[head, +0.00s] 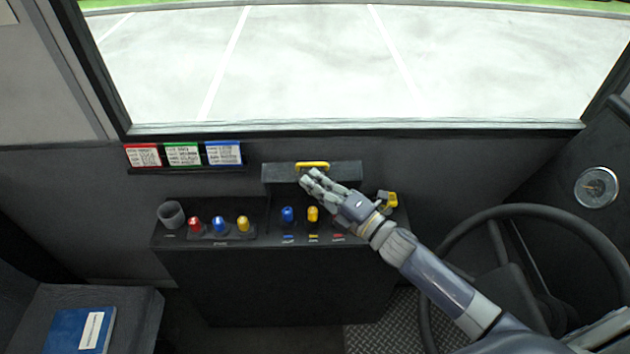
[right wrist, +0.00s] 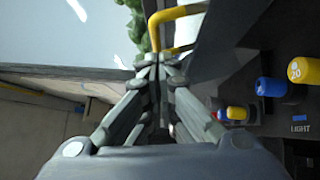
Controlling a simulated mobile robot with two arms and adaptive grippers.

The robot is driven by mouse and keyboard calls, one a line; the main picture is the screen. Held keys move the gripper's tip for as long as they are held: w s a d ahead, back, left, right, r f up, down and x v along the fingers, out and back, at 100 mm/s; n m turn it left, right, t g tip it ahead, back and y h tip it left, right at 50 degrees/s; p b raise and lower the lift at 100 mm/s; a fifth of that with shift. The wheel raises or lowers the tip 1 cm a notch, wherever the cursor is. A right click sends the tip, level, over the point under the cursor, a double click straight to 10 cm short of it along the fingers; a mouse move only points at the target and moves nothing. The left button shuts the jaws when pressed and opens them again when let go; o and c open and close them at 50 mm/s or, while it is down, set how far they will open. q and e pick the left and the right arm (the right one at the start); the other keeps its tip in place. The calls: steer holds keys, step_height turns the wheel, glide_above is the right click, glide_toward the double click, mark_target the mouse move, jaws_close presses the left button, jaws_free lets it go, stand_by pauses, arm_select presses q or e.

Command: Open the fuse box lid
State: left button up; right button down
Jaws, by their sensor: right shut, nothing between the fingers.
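The fuse box lid (head: 281,173) is a dark flat panel at the back of the console, with a yellow handle (head: 313,165) on its top edge. I cannot tell for sure how far the lid is raised. My right gripper (head: 308,179) is shut and empty, with its fingertips just below and in front of the handle. In the right wrist view the yellow handle (right wrist: 180,12) curves just past the closed fingertips (right wrist: 158,62). I cannot tell whether they touch. My left gripper is not in view.
The console (head: 270,275) carries red, blue and yellow knobs (head: 219,225) and a grey cup (head: 171,214). A yellow object (head: 388,199) sits at its right end. The steering wheel (head: 443,246) is near my right arm. Coloured cards (head: 183,154) line the wall under the windshield.

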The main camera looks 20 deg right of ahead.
steer(key=shift+w, duration=0.25)
steer(key=shift+d+r, duration=0.1)
steer(key=w+r+p, duration=0.1)
steer(key=p, duration=0.1)
steer(key=w+d+r+m+g+p, duration=0.1)
steer(key=w+p, duration=0.1)
steer(key=p, duration=0.1)
steer(key=w+r+m+h+p, duration=0.1)
steer(key=p, duration=0.2)
steer(key=shift+w+d+r+g, duration=0.15)
steer(key=shift+w+g, duration=0.1)
steer(key=shift+g, duration=0.15)
steer(key=shift+w+d, duration=0.15)
steer(key=shift+w, duration=0.4)
steer(key=shift+s+r, duration=0.15)
